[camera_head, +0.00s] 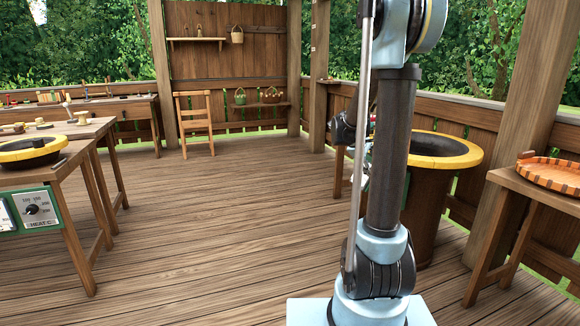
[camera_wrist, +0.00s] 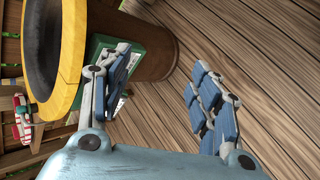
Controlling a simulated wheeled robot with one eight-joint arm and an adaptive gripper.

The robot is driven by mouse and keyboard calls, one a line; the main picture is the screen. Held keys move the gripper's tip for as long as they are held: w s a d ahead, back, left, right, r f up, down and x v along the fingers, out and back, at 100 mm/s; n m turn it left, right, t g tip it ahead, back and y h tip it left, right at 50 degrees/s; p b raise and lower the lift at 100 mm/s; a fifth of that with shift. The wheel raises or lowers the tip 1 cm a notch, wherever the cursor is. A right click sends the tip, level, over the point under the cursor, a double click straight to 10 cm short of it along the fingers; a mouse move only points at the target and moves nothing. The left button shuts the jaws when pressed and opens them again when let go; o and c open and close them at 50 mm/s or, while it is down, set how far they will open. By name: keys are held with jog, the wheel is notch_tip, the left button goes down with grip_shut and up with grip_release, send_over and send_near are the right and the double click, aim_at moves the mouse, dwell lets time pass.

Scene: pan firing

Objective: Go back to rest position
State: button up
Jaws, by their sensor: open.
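My gripper (camera_wrist: 162,95) shows in the wrist view with its two blue-padded fingers spread apart. It is open, and nothing is between the fingers; wooden floor shows beyond them. In the head view my arm stands upright right of centre, and the gripper end is mostly hidden behind it. A barrel-like stand with a yellow-rimmed dark basin (camera_head: 440,149) is just behind my arm; the yellow rim also shows at the upper left of the wrist view (camera_wrist: 72,60), beside the left finger.
A wooden table with a yellow-rimmed pan (camera_head: 30,148) and a green heat dial panel (camera_head: 36,210) stands at left. An orange tray (camera_head: 552,173) sits on a side table at right. The middle floor (camera_head: 210,220) is clear.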

jog(key=s+a+f+m+y, duration=0.2)
jog(key=s+a, duration=0.3)
jog(key=s, duration=0.6)
jog(key=s+a+f+m+y, duration=0.3)
jog(key=s+a+f, duration=0.1)
jog(key=s, duration=0.8)
jog(key=s+a+f+m+g+y, duration=0.1)
jog(key=s+a+f+m+y, duration=0.2)
jog(key=s, duration=0.9)
jog(key=shift+s+a, duration=0.2)
jog(key=shift+a, duration=1.2)
jog(key=shift+f, duration=0.1)
